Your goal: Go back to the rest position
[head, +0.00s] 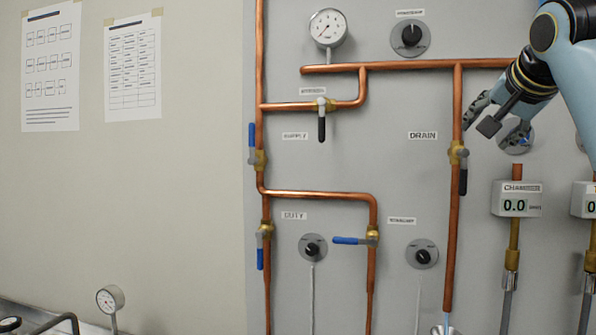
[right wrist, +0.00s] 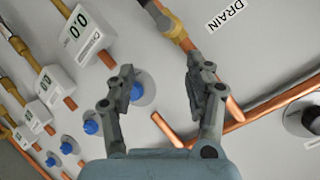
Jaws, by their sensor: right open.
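My right gripper (head: 496,124) comes in from the upper right in the head view, in front of the grey panel (head: 340,235) and to the right of the DRAIN valve (head: 458,155). In the right wrist view its two fingers (right wrist: 158,85) stand apart with nothing between them. The panel with the DRAIN label and a copper pipe lies beyond the fingers. The DRAIN valve has a brass body and a dark handle that points down in the head view. My left gripper is not in either view.
Copper pipes (head: 310,194) with blue-handled valves cross the panel. A pressure gauge (head: 328,27) and a black knob (head: 411,35) sit at the top. A CHAMBER display (head: 516,199) reads 0.0. Paper sheets (head: 50,66) hang on the bare wall at left. A small gauge (head: 110,299) stands at lower left.

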